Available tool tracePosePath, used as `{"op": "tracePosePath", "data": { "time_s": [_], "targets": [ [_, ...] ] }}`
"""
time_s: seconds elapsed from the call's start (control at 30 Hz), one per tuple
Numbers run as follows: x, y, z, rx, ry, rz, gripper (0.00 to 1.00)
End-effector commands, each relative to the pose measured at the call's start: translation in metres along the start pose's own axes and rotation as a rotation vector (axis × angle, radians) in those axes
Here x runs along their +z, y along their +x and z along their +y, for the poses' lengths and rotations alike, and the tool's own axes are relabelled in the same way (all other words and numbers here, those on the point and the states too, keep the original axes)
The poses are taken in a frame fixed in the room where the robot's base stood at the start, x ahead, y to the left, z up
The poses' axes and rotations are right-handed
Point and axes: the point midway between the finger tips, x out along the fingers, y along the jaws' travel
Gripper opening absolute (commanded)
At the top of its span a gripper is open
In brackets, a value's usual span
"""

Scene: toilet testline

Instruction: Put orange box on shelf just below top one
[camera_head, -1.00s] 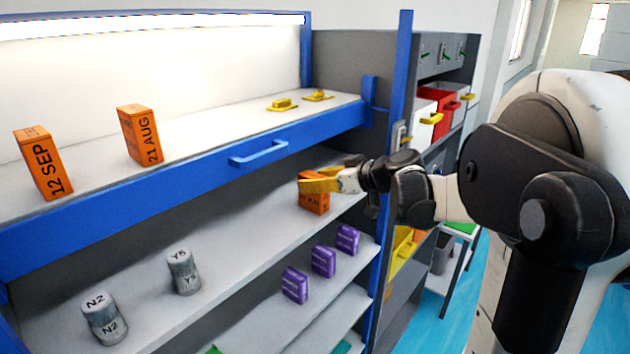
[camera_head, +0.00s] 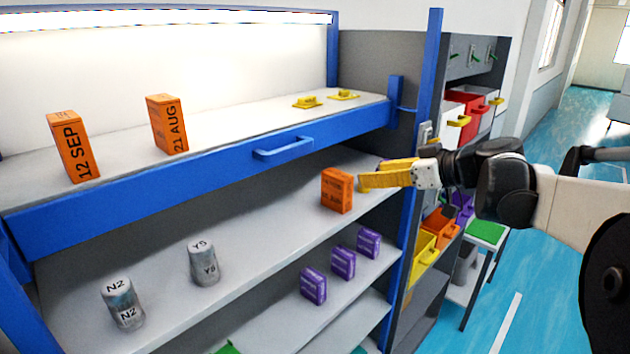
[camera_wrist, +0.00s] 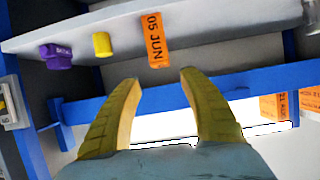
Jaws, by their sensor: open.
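An orange box (camera_head: 337,191) stands upright on the shelf (camera_head: 265,226) just below the top one, towards its right end. The same box, marked 05 JUN, shows in the wrist view (camera_wrist: 155,40). My gripper (camera_head: 368,178) with yellow fingers is just right of the box. Its fingers are apart in the wrist view (camera_wrist: 160,80) with nothing between them, and the box is beyond the tips. Two more orange boxes, 12 SEP (camera_head: 74,147) and 21 AUG (camera_head: 167,125), stand on the top shelf (camera_head: 230,131).
Grey cans N2 (camera_head: 122,303) and Y5 (camera_head: 204,263) stand left on the box's shelf. Purple boxes (camera_head: 342,263) are on the shelf below. A blue upright post (camera_head: 424,130) and the blue top-shelf edge (camera_head: 200,170) are near my arm.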

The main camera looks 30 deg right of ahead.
Motion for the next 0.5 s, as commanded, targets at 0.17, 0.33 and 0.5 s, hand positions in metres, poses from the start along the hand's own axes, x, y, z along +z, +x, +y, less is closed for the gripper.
{"op": "tracePosePath", "data": {
  "time_s": [0.17, 0.33, 0.5],
  "targets": [
    [0.021, 0.017, -0.064, -0.040, 0.071, -0.132, 0.50],
    [0.089, 0.027, -0.181, -0.005, 0.183, -0.413, 0.50],
    [0.153, 0.007, -0.245, 0.143, 0.213, -0.555, 0.50]
  ]
}}
